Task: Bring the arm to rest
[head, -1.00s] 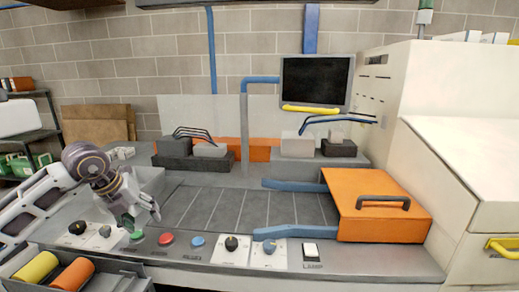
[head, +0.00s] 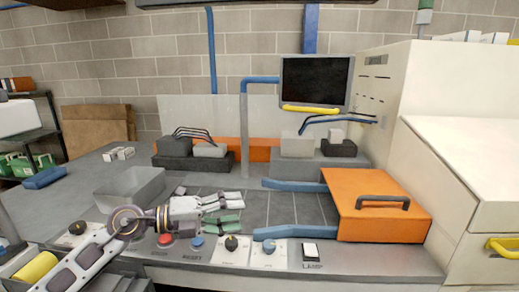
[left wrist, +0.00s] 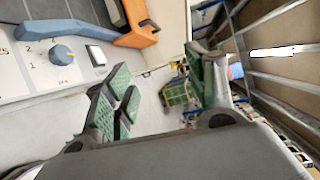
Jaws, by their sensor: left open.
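My left arm comes in from the lower left of the head view. Its gripper (head: 238,214) points to the right, above the front control panel (head: 185,259) and the near edge of the dark slatted bed (head: 290,208). The gripper is open, and nothing shows between its fingers. In the left wrist view its green-padded fingers (left wrist: 160,95) stand apart, with pale floor and a blurred green crate beyond them. My right gripper is not in either view.
The panel carries a red button (head: 165,240), a blue button (head: 196,242), knobs and a lamp switch (head: 310,250). An orange hatch (head: 375,205) with a dark handle is at right. A monitor (head: 315,82) stands behind.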

